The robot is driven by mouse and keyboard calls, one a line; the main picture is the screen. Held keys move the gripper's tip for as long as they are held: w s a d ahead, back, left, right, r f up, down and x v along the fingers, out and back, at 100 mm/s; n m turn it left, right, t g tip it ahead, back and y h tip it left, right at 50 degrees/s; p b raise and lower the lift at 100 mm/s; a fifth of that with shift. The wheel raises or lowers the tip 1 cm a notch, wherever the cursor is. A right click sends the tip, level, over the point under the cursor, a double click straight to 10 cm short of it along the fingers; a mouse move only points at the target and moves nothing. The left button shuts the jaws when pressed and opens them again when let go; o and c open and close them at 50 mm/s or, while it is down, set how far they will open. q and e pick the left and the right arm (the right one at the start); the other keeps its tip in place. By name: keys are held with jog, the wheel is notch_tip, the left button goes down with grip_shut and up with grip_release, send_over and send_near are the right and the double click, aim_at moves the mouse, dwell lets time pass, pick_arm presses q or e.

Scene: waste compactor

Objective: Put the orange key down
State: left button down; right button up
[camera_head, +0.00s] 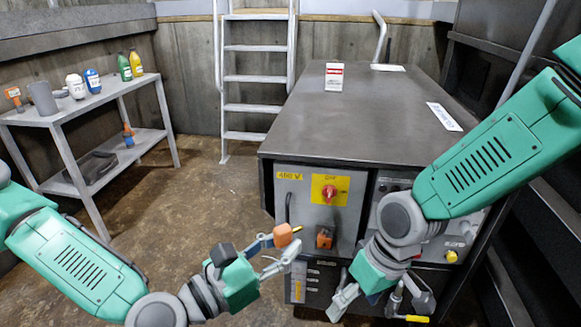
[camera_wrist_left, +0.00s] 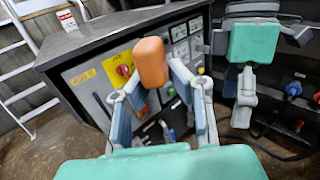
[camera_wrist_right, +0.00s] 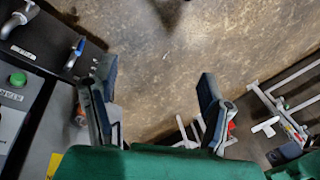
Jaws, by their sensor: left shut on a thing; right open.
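The orange key (camera_head: 283,235) is held at the tips of my left gripper (camera_head: 281,251), in the air in front of the cabinet's front panel. In the left wrist view the orange key (camera_wrist_left: 152,62) stands up between the two fingers, and its lower end is hidden. My left gripper (camera_wrist_left: 156,88) is shut on it. My right gripper (camera_head: 362,294) is open, low in front of the right part of the cabinet. In the right wrist view its fingers (camera_wrist_right: 158,82) are apart with only floor between them.
The compactor cabinet (camera_head: 345,125) has a red switch on a yellow plate (camera_head: 329,190) and an orange part (camera_head: 324,238) below it. A red-and-white box (camera_head: 334,77) stands on its broad top. A shelf table (camera_head: 60,114) with bottles stands left. The floor between is clear.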

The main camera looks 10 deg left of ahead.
aim_at(285, 225)
jog(key=a+r+n+t+h, duration=0.1)
jog(key=a+r, duration=0.5)
jog(key=r, duration=0.7)
jog(key=a+r+t+h, duration=0.1)
jog(key=a+r, duration=0.5)
jog(key=r, duration=0.7)
jog(key=f, duration=0.4)
jog(key=w+f, duration=0.1)
jog(key=f, duration=0.2)
jog(key=w+a+f, duration=0.1)
jog(key=f, duration=0.3)
jog(key=shift+f, duration=0.35)
jog(key=c, duration=1.2)
pick_arm(q)
jog(key=c, duration=1.5)
grip_release()
jog(key=shift+o, duration=0.2)
